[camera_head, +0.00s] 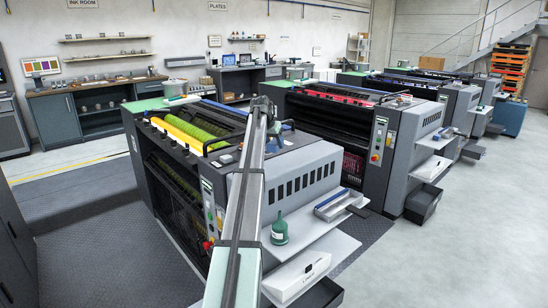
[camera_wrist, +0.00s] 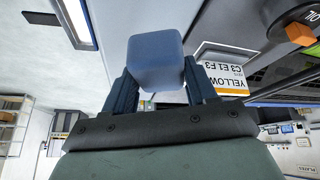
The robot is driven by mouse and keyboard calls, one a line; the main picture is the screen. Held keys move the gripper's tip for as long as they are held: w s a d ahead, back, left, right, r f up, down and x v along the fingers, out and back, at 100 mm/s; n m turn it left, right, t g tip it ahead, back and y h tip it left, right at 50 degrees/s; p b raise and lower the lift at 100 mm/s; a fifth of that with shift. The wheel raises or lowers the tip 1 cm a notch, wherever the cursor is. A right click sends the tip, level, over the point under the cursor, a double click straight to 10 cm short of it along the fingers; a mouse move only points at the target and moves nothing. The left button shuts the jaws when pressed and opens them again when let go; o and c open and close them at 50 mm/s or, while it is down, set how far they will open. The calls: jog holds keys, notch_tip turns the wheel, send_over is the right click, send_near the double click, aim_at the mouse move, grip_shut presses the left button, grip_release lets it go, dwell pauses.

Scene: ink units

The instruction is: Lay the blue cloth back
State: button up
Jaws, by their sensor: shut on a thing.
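My gripper (camera_wrist: 156,88) shows in the wrist view with its two dark blue fingers on either side of a blue block-shaped thing with rounded edges. It looks like the folded blue cloth (camera_wrist: 155,60), held between the fingers. In the head view my arm reaches over the top of the nearest press (camera_head: 310,157), the one with the yellow bar. A small patch of blue shows just right of the arm's far end; I cannot tell whether it is cloth or finger. The arm hides most of the gripper there.
A label reading YELLOW (camera_wrist: 226,77) and an orange knob (camera_wrist: 299,33) are close by in the wrist view. A green bottle (camera_head: 279,230) stands on the press's side shelf, near a white box (camera_head: 297,275). More presses stand behind. The floor at right is clear.

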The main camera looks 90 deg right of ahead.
aim_at(270, 144)
jog(key=shift+f, duration=2.9)
jog(key=shift+f, duration=0.1)
jog(key=o, duration=1.2)
jog(key=v, duration=1.2)
jog(key=shift+d, duration=0.1)
